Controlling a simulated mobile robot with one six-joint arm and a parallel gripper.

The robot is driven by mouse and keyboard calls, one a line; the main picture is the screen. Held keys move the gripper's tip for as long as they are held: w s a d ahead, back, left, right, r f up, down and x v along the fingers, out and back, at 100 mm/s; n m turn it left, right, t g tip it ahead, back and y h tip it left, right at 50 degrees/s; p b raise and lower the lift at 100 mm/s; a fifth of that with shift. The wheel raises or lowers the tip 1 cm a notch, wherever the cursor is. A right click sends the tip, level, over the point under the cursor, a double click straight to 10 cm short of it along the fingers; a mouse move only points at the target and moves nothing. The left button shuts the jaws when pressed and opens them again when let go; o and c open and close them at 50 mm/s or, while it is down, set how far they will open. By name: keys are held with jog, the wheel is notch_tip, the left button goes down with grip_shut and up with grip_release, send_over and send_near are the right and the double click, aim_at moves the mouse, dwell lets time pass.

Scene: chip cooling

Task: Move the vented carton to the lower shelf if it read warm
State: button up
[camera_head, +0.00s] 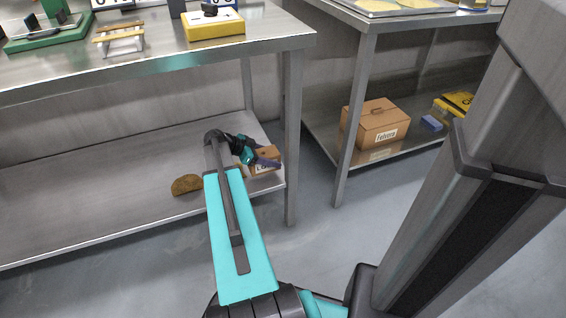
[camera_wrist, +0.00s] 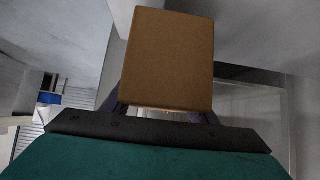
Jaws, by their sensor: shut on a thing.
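A small brown carton (camera_head: 266,155) with a white label is at the right end of the lower shelf (camera_head: 90,200) of the left bench. My gripper (camera_head: 257,156) is shut on this carton, reaching in under the bench top. The carton also fills the upper middle of the wrist view (camera_wrist: 168,58), with a plain brown face showing and the dark fingers partly hidden behind it. I cannot tell if its underside touches the shelf. No vents or temperature reading can be made out on it.
A brown half-round object (camera_head: 187,184) lies on the same shelf, left of my arm. The bench's front leg (camera_head: 291,140) stands just right of the carton. A larger brown box (camera_head: 376,122), a blue block (camera_head: 431,123) and a yellow box (camera_head: 456,103) are on the right bench's lower shelf.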

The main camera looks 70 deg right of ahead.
jog(key=shift+s+d, duration=0.3)
jog(key=shift+s, duration=0.05)
jog(key=shift+s+d, duration=0.1)
jog(key=shift+s+d, duration=0.15)
jog(key=shift+s, duration=0.05)
jog(key=shift+s+d+f, duration=0.15)
jog(key=shift+f, duration=0.5)
jog(key=shift+s+d+f, duration=0.1)
jog(key=shift+s+f, duration=0.05)
jog(key=shift+f, duration=0.45)
jog(key=shift+f+b, duration=0.3)
jog(key=shift+f, duration=0.2)
jog(key=shift+f, duration=0.15)
jog(key=o, duration=1.5)
jog(key=shift+c, duration=0.2)
